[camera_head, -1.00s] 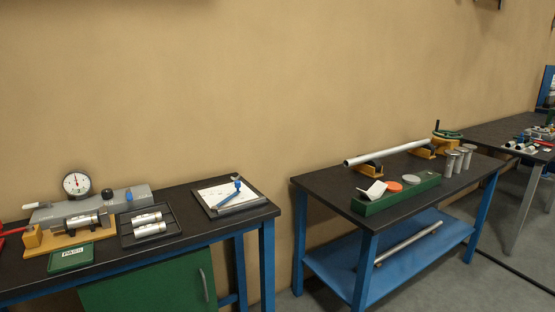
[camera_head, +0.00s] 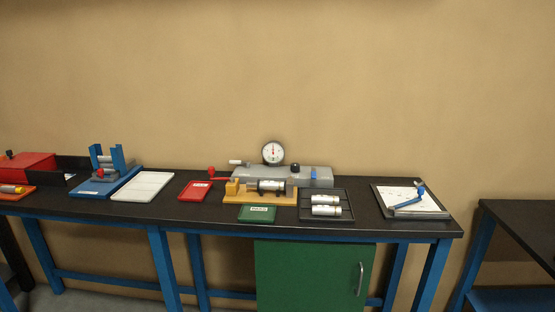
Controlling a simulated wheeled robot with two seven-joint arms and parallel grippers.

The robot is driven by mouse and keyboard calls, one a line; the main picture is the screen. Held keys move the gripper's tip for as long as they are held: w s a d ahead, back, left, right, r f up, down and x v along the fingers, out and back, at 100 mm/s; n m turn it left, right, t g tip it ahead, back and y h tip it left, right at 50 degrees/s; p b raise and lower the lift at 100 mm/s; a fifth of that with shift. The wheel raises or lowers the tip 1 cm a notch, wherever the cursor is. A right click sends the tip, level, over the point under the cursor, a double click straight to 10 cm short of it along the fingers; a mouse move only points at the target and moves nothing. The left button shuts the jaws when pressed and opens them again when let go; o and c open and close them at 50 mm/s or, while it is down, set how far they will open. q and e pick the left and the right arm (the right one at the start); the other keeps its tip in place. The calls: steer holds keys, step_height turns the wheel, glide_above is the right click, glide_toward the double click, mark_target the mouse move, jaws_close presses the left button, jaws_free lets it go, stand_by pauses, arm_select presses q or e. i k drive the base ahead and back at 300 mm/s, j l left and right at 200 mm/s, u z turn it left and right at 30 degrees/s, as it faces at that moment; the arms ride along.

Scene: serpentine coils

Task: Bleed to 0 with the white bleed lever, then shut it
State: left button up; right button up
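The white bleed lever (camera_head: 236,162) sticks out to the left from the grey test block (camera_head: 322,178) at the back of the bench. A round dial gauge (camera_head: 273,152) stands on top of the block; its needle looks near vertical, but the reading is too small to make out. A metal cylinder (camera_head: 271,186) lies in the yellow fixture (camera_head: 288,199) in front of the block. A red-handled lever (camera_head: 213,173) is at the fixture's left. Neither of my grippers is in view.
A black tray (camera_head: 349,203) with two metal cylinders and a clipboard (camera_head: 421,213) are to the right. Red (camera_head: 195,191) and green (camera_head: 257,213) plates lie near the fixture. A white tray (camera_head: 143,187) and blue fixture (camera_head: 94,187) are to the left. Another table (camera_head: 520,222) stands at the far right.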

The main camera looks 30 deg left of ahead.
mark_target(235, 162)
steer(key=u, duration=1.3)
steer(key=i+z, duration=0.3)
